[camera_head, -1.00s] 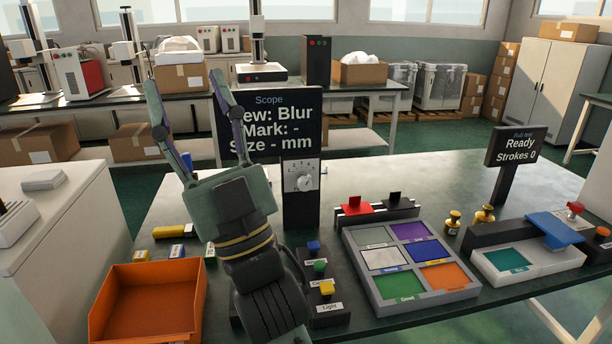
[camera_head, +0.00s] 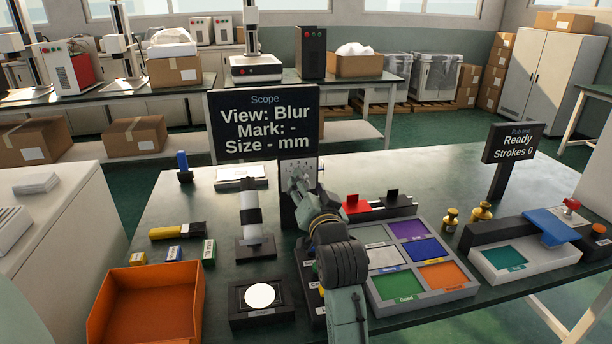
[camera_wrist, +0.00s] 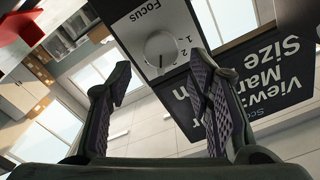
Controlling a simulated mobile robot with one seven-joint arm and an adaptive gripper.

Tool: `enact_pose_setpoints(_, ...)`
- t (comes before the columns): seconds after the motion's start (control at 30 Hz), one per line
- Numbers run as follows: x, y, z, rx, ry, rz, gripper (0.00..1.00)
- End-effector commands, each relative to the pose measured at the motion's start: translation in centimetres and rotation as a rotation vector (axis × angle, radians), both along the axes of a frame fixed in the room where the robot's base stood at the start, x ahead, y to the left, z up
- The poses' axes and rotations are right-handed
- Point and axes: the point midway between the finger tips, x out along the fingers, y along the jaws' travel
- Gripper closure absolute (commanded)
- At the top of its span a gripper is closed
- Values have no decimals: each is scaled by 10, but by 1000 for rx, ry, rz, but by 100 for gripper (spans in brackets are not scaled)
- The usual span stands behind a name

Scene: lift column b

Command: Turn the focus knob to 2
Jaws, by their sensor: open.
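The white focus panel (camera_wrist: 150,25) shows upside down in the wrist view. Its round pale focus knob (camera_wrist: 161,47) sits just beyond my fingertips, between their lines. A 1 and a 2 show beside it; I cannot tell surely which number the knob points at. My gripper (camera_wrist: 161,70) is open, one finger on each side of the knob, with no clear contact. In the head view my gripper (camera_head: 301,186) is at the panel and hides the knob. The Scope screen (camera_head: 265,122) above reads View: Blur, Mark: -, Size - mm.
A scope stand (camera_head: 252,215) and a black base with a white disc (camera_head: 260,296) stand left of my arm. An orange bin (camera_head: 145,310) is at the front left. A sorting tray (camera_head: 465,290) and a rub test rig (camera_head: 530,262) lie to the right.

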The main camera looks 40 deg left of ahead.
Motion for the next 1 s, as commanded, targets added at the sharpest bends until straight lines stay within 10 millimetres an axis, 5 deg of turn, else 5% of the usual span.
enact_pose_setpoints(0.2, 17, 20, 1, -1, -1, 0, 53)
enact_pose_setpoints(0.57, 21, 25, 0, 0, -2, 0, 53)
enact_pose_setpoints(1.0, 21, 24, 0, -1, -2, 0, 82)
